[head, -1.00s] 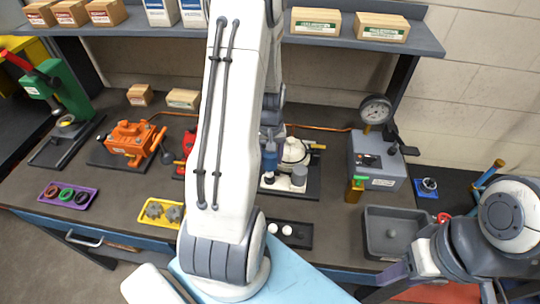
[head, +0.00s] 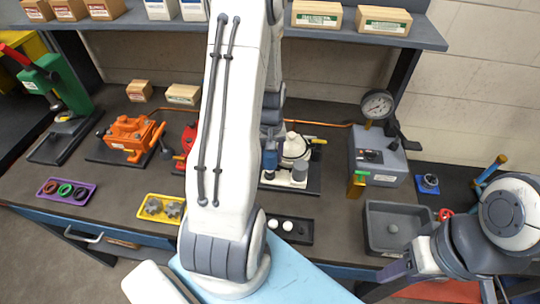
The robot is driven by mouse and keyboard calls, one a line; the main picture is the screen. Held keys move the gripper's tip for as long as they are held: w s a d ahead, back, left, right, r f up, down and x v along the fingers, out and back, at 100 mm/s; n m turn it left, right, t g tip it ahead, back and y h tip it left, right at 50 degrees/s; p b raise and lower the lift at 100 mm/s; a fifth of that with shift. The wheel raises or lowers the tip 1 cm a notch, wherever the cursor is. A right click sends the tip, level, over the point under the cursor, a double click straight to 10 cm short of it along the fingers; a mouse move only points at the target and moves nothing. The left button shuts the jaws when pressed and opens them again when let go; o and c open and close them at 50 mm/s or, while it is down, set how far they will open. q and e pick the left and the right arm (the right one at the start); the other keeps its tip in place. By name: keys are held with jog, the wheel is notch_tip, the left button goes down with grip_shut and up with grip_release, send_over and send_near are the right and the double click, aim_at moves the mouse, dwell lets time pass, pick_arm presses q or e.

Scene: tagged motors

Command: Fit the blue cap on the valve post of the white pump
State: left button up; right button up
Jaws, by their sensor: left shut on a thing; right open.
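The white pump (head: 297,148) stands on a dark base plate at the back middle of the bench, partly hidden by my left arm. My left gripper (head: 270,150) points down at the pump's left side and is shut on the blue cap (head: 270,160). The cap is upright, close above or on a short white post at the pump's front left. I cannot tell whether it touches the post. A grey-topped post (head: 299,173) stands just right of it. My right gripper (head: 388,279) is open and empty near the bench's front edge, below the grey bin.
A black tray (head: 304,240) with white round pieces lies in front of the pump. An orange motor (head: 127,137), yellow tray (head: 145,218) and purple tray (head: 51,195) are left.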

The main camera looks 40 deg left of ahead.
aim_at(270, 169)
pick_arm(q)
jog(key=shift+f+b, duration=2.4)
jog(key=shift+f, duration=0.8)
jog(key=o, duration=1.4)
jog(key=shift+r, duration=0.1)
notch_tip(270, 169, up, 6)
jog(key=p, duration=0.5)
jog(key=shift+r, duration=0.25)
notch_tip(270, 169, up, 10)
jog(key=shift+b, duration=0.9)
